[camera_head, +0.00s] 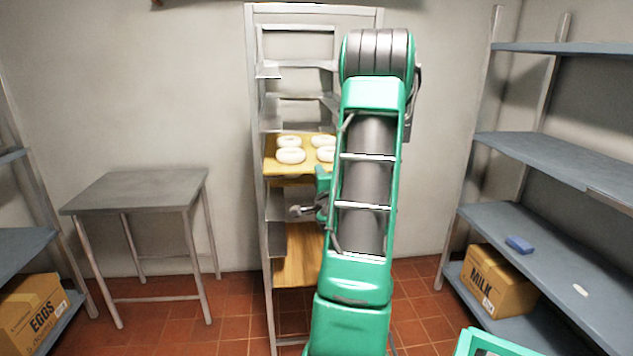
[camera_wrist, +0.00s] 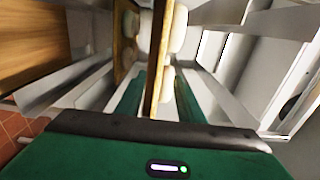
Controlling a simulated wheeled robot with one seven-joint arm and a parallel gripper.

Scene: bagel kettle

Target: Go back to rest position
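My gripper (camera_wrist: 160,100) is open, with its two green fingers on either side of the edge of a wooden board (camera_wrist: 158,62). A narrow gap shows between the board and the fingers. In the head view my arm hides most of the gripper; a green and grey part of my wrist shows beside the rack. The upper board (camera_head: 282,163) lies on a rack shelf and carries several pale bagels (camera_head: 290,156). A bagel (camera_wrist: 178,30) also shows beside the board in the wrist view.
The metal rack (camera_head: 250,110) surrounds my gripper closely. A lower board (camera_head: 297,262) sits below. A grey table (camera_head: 140,188) stands left. Shelves (camera_head: 540,160) stand right with a milk box (camera_head: 498,282); an eggs box (camera_head: 32,312) is lower left. Tiled floor (camera_head: 232,318) is clear in front.

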